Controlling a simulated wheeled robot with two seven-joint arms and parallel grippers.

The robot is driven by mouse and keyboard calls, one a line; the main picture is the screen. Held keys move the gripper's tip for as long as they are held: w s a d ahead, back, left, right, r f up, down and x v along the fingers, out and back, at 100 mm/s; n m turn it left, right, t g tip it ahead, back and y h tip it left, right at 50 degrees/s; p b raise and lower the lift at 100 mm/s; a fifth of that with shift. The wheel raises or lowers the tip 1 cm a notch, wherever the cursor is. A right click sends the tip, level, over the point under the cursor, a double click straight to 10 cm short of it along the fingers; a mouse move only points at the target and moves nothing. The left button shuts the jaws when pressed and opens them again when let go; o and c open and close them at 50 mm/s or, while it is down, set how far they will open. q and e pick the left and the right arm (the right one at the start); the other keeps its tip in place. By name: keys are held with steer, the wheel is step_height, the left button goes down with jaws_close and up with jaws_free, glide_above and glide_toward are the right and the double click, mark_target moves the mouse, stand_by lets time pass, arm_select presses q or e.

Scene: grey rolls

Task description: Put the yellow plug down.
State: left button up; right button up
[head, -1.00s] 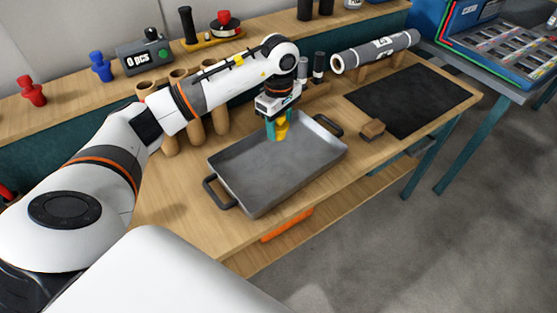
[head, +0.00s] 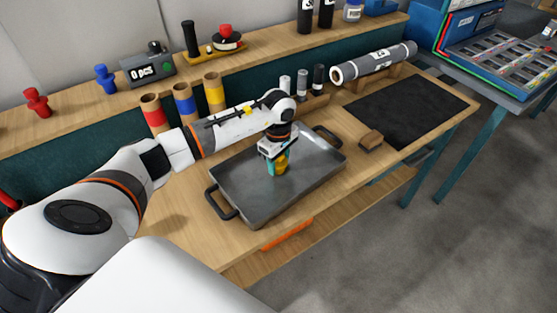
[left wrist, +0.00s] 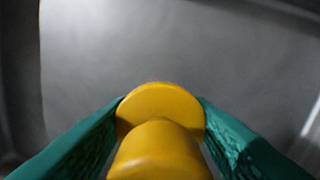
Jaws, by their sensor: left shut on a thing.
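The yellow plug (head: 283,163) is between the fingers of my left gripper (head: 277,165), low over the middle of the grey metal tray (head: 240,192). In the left wrist view the plug (left wrist: 160,125) fills the space between the two green fingers, which press on its sides. The tray floor (left wrist: 150,50) shows behind it. I cannot tell whether the plug touches the tray. My right gripper is not in view.
The tray has dark handles (head: 221,204) at its ends. Behind my arm stand tubes with red, blue and yellow bands (head: 184,98). A wooden block (head: 370,140) and a black mat (head: 410,105) lie to the right. The tray floor around the plug is clear.

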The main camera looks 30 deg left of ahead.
arm_select(q)
steer(key=o, duration=1.1)
steer(key=shift+f, duration=0.15)
steer(key=shift+c, duration=0.2)
steer(key=shift+r+p, duration=0.35)
steer(key=shift+r, duration=0.35)
step_height(320, 180, up, 11)
steer(key=shift+b, duration=0.9)
steer(key=shift+s+f, duration=0.1)
